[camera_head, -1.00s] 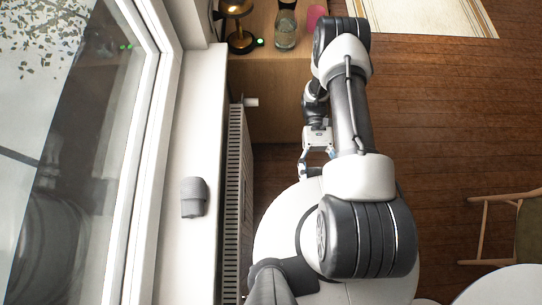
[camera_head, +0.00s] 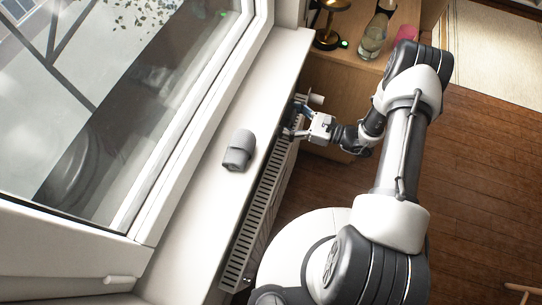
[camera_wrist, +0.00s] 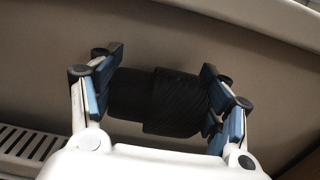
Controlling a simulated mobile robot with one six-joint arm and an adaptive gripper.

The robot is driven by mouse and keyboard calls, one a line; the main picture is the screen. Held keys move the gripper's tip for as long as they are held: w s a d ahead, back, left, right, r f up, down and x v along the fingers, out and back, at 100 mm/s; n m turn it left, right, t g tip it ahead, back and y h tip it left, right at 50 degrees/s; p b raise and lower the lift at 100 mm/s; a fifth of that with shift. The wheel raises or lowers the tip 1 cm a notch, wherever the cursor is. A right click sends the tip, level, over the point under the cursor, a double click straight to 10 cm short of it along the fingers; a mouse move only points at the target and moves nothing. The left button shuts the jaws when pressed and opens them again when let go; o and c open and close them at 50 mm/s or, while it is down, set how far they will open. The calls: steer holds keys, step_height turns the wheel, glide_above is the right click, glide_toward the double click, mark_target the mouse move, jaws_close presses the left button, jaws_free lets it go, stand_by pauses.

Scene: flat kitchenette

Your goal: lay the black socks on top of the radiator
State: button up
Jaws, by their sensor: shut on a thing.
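The black socks (camera_wrist: 165,102) are a dark folded bundle between the blue-padded fingers of my gripper (camera_wrist: 162,92) in the wrist view. My gripper is shut on them from both sides. In the head view my gripper (camera_head: 296,122) is over the far end of the radiator (camera_head: 262,208), a white body with a slotted top grille beside the windowsill. The grille also shows at the lower left of the wrist view (camera_wrist: 28,146). In the head view the socks are mostly hidden at the fingers. I cannot tell whether they touch the grille.
A grey rolled bundle (camera_head: 238,151) lies on the white windowsill (camera_head: 205,205) next to the radiator. A wooden cabinet (camera_head: 345,72) stands at the far end, bearing a brass lamp (camera_head: 329,22), a glass vessel (camera_head: 373,36) and a pink object (camera_head: 387,6). The near grille is clear.

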step_height(320, 180, down, 8)
steer(key=shift+b, duration=1.2)
steer(key=shift+f, duration=0.15)
steer(key=shift+f+b, duration=0.15)
steer(key=shift+b, duration=0.15)
steer(key=o, duration=1.1)
